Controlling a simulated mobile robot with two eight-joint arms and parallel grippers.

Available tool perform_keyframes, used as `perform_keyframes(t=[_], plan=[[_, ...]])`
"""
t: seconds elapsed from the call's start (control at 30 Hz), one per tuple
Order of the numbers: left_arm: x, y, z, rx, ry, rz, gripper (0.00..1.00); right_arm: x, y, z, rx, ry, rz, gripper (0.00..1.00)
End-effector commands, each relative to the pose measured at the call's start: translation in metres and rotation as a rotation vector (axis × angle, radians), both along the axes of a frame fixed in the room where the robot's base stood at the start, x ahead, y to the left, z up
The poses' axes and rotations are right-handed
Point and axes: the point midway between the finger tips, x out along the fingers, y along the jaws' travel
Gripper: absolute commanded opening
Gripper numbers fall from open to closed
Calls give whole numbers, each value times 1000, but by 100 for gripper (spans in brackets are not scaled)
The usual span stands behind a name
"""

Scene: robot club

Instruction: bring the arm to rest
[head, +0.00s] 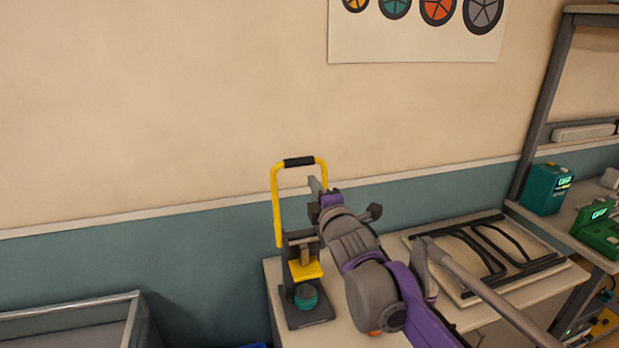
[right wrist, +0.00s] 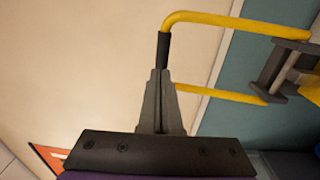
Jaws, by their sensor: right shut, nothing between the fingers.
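My right gripper (head: 316,186) is raised over the bench, at the end of my purple and grey arm. In the right wrist view its two fingers (right wrist: 160,85) are together with nothing between them. A device with a tall yellow handle (head: 276,205) and a black grip (head: 299,162) stands upright on the bench, just left of the gripper. The handle also shows in the right wrist view (right wrist: 235,22), its black grip just beyond the fingertips. I cannot tell whether they touch. My left gripper is not in view.
The device has a dark base (head: 308,318) with a teal ball (head: 306,296). A board with black bars (head: 500,255) lies on the bench (head: 272,275) to the right. Teal (head: 546,190) and green (head: 598,232) boxes stand farther right. A grey bin (head: 70,310) is at lower left.

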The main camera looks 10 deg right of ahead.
Motion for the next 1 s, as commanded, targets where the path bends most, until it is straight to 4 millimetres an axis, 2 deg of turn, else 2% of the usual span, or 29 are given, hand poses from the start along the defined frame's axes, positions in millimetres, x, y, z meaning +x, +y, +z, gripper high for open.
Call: perform_keyframes(t=[0.03,0.2,0.43,0.57,0.67,0.77,0.8,0.9,1.0], plan=[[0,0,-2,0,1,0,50,-11,-1,-2,0,1,-1,0],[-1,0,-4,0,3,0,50,-41,-2,-3,0,0,-1,0],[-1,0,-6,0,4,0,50,-62,-3,-5,5,3,-2,0],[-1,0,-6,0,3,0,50,-77,-8,-27,107,77,-30,0],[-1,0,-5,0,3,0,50,-105,-15,-71,313,218,-95,0],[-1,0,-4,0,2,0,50,-148,-21,-131,578,392,-206,0],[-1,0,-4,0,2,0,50,-167,-21,-156,686,459,-259,0],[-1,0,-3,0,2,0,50,-218,-20,-212,931,613,-408,0],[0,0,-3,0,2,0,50,-267,-14,-259,1130,736,-560,0]])
